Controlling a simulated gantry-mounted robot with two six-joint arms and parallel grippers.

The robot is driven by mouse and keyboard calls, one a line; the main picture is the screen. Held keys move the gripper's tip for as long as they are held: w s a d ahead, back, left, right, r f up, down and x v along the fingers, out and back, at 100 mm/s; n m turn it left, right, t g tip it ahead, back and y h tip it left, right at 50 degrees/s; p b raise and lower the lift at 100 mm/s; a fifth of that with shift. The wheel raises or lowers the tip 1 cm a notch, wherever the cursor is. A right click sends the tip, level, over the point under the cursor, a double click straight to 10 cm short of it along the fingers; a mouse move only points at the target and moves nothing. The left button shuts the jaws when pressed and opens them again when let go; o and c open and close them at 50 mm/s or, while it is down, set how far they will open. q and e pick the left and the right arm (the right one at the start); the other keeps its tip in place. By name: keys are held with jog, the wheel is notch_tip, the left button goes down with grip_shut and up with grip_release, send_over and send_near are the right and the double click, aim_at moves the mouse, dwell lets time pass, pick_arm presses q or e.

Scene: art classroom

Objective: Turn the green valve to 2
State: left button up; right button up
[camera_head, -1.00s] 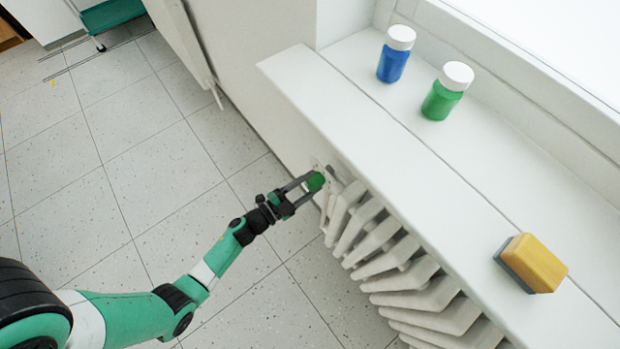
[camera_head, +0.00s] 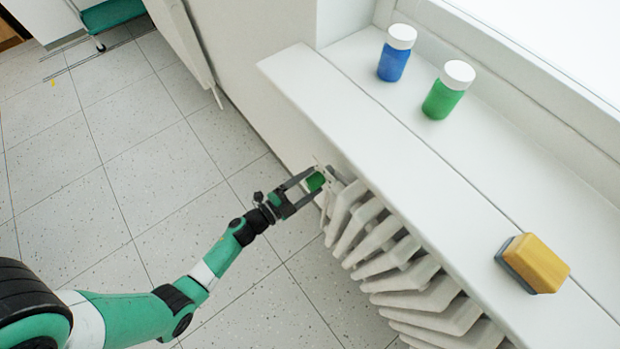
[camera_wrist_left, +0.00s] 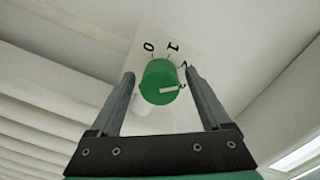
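The green valve (camera_head: 316,182) is a round knob at the near end of the radiator, below the sill. In the left wrist view the valve (camera_wrist_left: 158,80) has a white pointer mark directed to the right. The dial plate (camera_wrist_left: 150,40) behind it shows 0 and 1 clearly; the marks at its right are partly hidden by a finger and hard to read. My left gripper (camera_head: 309,183) is open around the knob. In the left wrist view its fingers (camera_wrist_left: 160,74) stand on both sides, with a small gap at each. My right gripper is not in view.
The white radiator (camera_head: 400,260) runs to the right of the valve under the white sill (camera_head: 400,150). On the sill stand a blue jar (camera_head: 392,65), a green jar (camera_head: 441,98) and a yellow sponge-like block (camera_head: 537,263). The tiled floor (camera_head: 130,180) on the left is clear.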

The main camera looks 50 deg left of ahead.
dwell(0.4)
pick_arm(q)
jog(key=shift+s+r, duration=0.1)
jog(key=shift+s, duration=0.3)
jog(key=s+p, duration=0.4)
jog(key=s, duration=0.6)
jog(key=shift+s+a, duration=0.25)
jog(key=shift+s, duration=0.15)
